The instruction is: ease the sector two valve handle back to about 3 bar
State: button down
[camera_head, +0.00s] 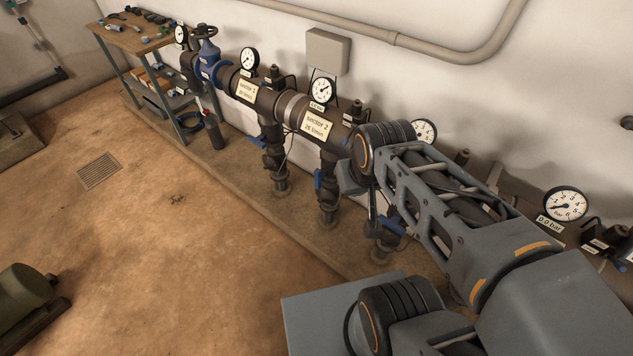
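The sector 2 sign (318,124) hangs on the dark manifold pipe. Below it a vertical valve branch runs down to the floor ledge, with a blue valve handle (318,181) on its left side, pointing roughly downward. A round white gauge (323,90) stands on the pipe above the sign; its small label is too small to read surely. My arm reaches in from the lower right, and my gripper (371,203) hangs below the wrist, right of the sector 2 handle and apart from it in the picture. My own wrist partly hides it, and its fingers are not clear.
Sector 1's sign (247,88) and blue handle (257,142) are to the left. Another blue handle (393,228) is below my arm. A gauge labelled 0.0 bar (565,204) is at right. A workbench (133,38) stands far left. The brown floor is mostly clear.

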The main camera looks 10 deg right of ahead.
aim_at(319, 175)
jog(key=z, duration=0.05)
jog(key=k, duration=1.1)
jog(key=u, duration=1)
jog(key=i, duration=1.2)
jog(key=z, duration=0.6)
